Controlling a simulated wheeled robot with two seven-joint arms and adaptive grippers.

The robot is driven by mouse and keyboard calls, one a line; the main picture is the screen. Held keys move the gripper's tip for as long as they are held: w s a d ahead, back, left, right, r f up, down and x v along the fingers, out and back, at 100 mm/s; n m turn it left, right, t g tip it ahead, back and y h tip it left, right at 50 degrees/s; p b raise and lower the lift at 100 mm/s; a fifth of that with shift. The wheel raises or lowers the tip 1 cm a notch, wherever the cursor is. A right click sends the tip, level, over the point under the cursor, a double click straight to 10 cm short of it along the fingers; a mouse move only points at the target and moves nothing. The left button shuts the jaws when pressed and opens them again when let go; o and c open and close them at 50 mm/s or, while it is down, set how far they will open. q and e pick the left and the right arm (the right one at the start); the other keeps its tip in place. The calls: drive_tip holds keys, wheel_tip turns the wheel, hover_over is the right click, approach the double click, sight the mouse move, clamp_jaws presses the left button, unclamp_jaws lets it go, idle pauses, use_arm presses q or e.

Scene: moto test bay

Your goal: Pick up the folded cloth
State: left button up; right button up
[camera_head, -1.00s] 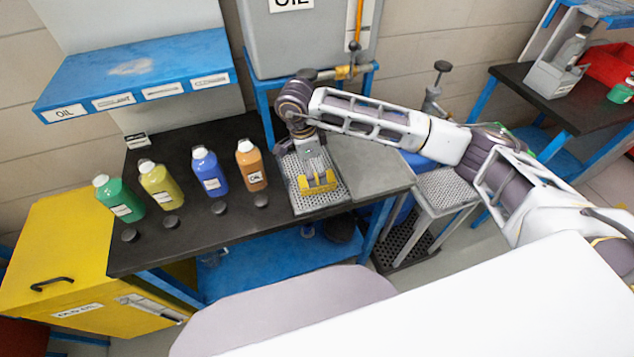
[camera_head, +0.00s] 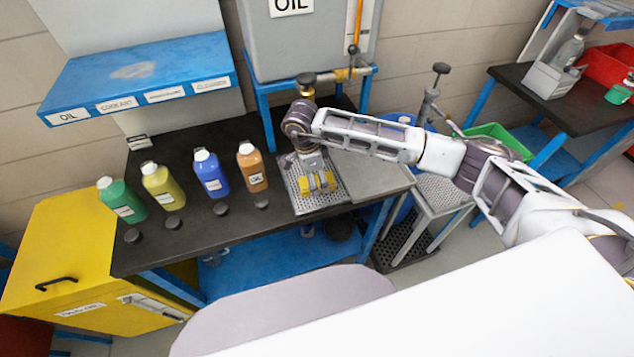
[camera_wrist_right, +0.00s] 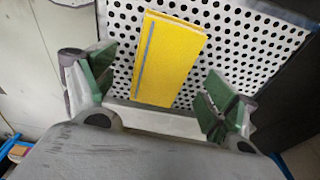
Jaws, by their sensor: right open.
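The folded cloth (camera_wrist_right: 168,60) is yellow with a grey stripe and lies on a perforated metal tray (camera_wrist_right: 245,50) in the right wrist view. In the head view the cloth (camera_head: 318,184) shows in pieces behind and between the fingers of my right gripper (camera_head: 318,182), on the tray (camera_head: 335,204). In the wrist view my right gripper (camera_wrist_right: 158,92) is open, with one green-padded finger on each side of the cloth and a gap to both. I cannot tell how high the fingertips are above the tray. My left gripper is not in view.
Green (camera_head: 122,200), yellow (camera_head: 163,187), blue (camera_head: 211,174) and orange (camera_head: 252,167) bottles stand left of the tray on the black bench (camera_head: 240,226), with dark caps in front. A grey oil tank (camera_head: 300,45) stands behind. A bare grey plate (camera_head: 370,172) lies right of the tray.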

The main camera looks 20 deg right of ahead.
drive_tip(key=shift+d+f, duration=0.1)
drive_tip(key=shift+f, duration=0.85)
drive_tip(key=c, duration=1)
